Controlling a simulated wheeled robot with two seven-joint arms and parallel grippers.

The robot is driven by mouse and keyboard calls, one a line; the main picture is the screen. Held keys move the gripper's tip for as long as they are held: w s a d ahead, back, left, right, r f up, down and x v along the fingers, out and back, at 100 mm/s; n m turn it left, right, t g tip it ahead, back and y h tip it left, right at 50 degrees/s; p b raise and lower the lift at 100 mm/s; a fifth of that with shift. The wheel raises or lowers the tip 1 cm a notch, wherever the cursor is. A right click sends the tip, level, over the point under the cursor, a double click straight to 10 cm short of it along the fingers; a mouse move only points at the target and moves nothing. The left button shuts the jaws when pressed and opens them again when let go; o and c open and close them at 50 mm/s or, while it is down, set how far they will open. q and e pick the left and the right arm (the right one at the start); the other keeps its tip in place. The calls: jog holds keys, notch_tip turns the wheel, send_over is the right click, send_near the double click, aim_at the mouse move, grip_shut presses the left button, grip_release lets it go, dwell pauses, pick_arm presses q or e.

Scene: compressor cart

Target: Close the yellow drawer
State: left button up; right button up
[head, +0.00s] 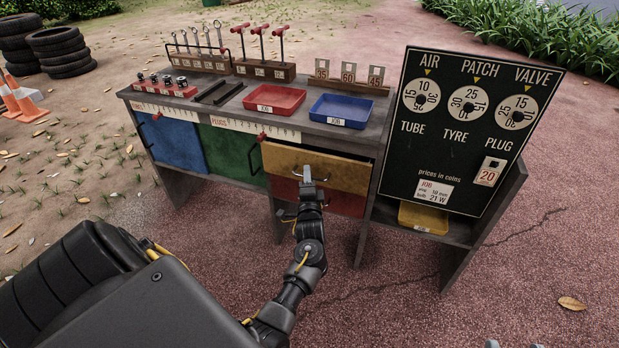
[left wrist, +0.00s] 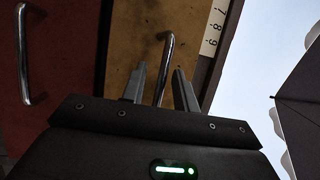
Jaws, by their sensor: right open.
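The yellow drawer (head: 345,171) is in the middle of the cart, above a red drawer (head: 345,201). A dark gap shows along its top, so it stands a little out. My left gripper (head: 307,175) is in front of it, fingers towards its front. In the left wrist view the yellow front (left wrist: 138,30) has a metal bar handle (left wrist: 167,50). The handle lies between the two spread fingertips (left wrist: 158,80); whether they touch it I cannot tell. My right gripper (head: 513,345) only just shows at the bottom edge, its two tips apart.
Left of the drawers are a blue door (head: 175,143) and a green door (head: 230,153). The top holds a red tray (head: 274,98), a blue tray (head: 341,110) and tools. A price board (head: 465,135) stands at the right. The ground in front is free.

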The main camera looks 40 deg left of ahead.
pick_arm(q)
jog(key=shift+a+r, duration=0.1)
jog(key=shift+c, duration=0.3)
grip_shut()
